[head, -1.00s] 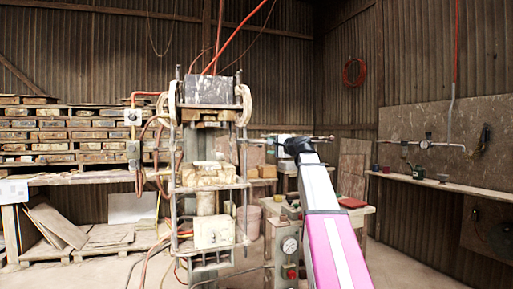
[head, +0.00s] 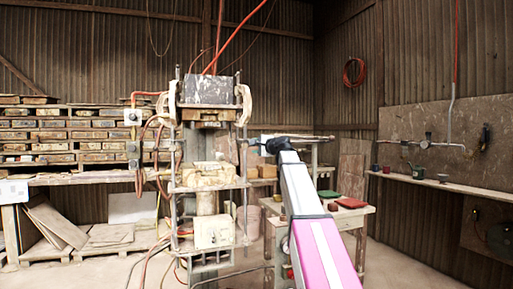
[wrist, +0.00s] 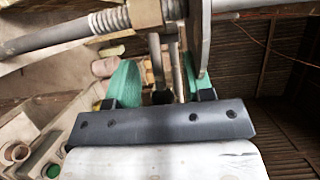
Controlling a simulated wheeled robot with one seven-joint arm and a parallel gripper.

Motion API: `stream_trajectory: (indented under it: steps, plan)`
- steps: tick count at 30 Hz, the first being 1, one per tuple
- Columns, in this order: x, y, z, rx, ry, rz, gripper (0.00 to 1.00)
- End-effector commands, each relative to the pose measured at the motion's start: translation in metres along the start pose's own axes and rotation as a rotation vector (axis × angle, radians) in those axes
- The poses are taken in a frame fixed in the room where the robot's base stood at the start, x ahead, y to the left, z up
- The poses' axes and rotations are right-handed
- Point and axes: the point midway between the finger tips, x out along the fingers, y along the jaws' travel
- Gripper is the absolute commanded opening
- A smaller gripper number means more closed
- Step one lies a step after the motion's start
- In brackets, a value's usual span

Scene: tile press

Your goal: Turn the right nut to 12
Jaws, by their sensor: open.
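The press (head: 210,90) stands left of centre in the head view, with a threaded rod on each side. My gripper (wrist: 163,82) is open, with its two green fingertips apart in the wrist view. A brownish nut (wrist: 147,13) sits on a threaded rod (wrist: 110,20) at the top of that view, beyond the fingertips. The nut is partly cut off, and I cannot read its angle. In the head view my gripper (head: 252,142) is small and indistinct beside the press's right rod.
Hoses (head: 152,150) hang on the press's left side. Stacked boards (head: 60,135) fill the left shelves. The floor at the right is clear.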

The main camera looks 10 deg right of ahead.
Motion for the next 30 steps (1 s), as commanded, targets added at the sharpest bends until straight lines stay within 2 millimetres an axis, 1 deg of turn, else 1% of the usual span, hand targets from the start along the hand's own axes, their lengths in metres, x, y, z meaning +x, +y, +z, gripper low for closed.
stream_trajectory:
  steps: [1, 2, 3, 6, 17, 30]
  plan:
    - [0.000, 0.000, 0.000, 0.000, 0.000, 0.000, 0.48]
    - [0.000, 0.000, 0.000, 0.000, 0.000, 0.000, 0.41]
    - [0.000, 0.000, 0.000, 0.000, 0.000, 0.000, 0.28]
    - [0.000, 0.000, 0.000, 0.000, 0.000, 0.000, 0.00]
    - [-0.003, 0.001, 0.002, 0.000, 0.035, 0.000, 0.00]
    - [-0.009, 0.001, 0.016, 0.002, 0.246, -0.003, 0.00]
